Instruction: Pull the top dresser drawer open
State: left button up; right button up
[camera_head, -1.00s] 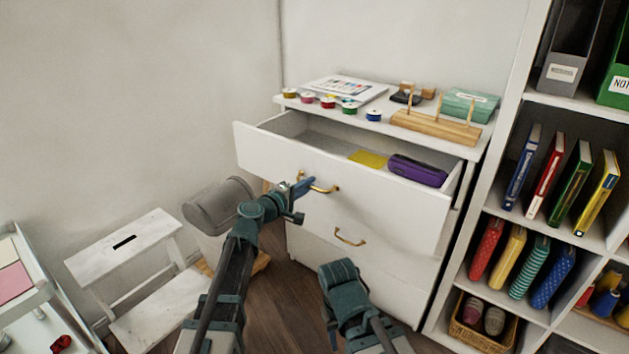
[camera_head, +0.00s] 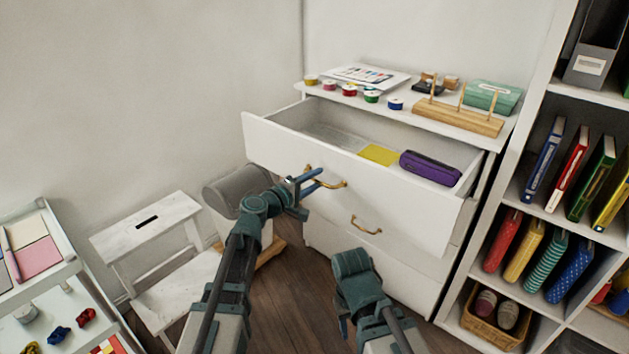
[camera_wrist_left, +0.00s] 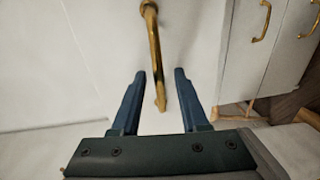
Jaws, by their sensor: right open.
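The white dresser's top drawer (camera_head: 350,172) stands well open. A yellow sheet (camera_head: 379,155) and a purple case (camera_head: 430,167) lie inside it. Its brass handle (camera_head: 338,183) is on the front panel. My left gripper (camera_head: 317,180) is at this handle. In the left wrist view, its blue fingers (camera_wrist_left: 160,74) are spread on both sides of the brass handle (camera_wrist_left: 154,45), with gaps to it. My right gripper (camera_head: 346,318) is low in front of the dresser, apart from it and empty; its fingertips are hard to see.
A lower drawer with a brass handle (camera_head: 366,226) is closed below. A white step stool (camera_head: 147,222) is at left, a shelf (camera_head: 530,185) at right. Wooden floor shows between.

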pick_arm(q)
jog(key=p+v, duration=0.1)
jog(key=v, duration=1.2)
jog(key=shift+s+a+p, duration=0.25)
jog(key=shift+s+p, duration=0.05)
jog(key=shift+s, duration=0.05)
jog(key=s+d+m+g+y+p, duration=0.2)
jog(key=s+d+m+g+p, duration=0.75)
jog(key=d+p, duration=0.3)
jog(key=s+a+r+m+g+y+p, duration=0.2)
jog(key=s+r+y+p, duration=0.1)
jog(key=s+y+p, duration=0.1)
jog(key=s+a+r+m+g+y+p, duration=0.2)
jog(key=s+r+m+y+p, duration=0.1)
jog(key=s+y+p, duration=0.2)
jog(key=s+p, duration=0.2)
jog(key=p, duration=0.2)
jog(key=shift+a, duration=0.3)
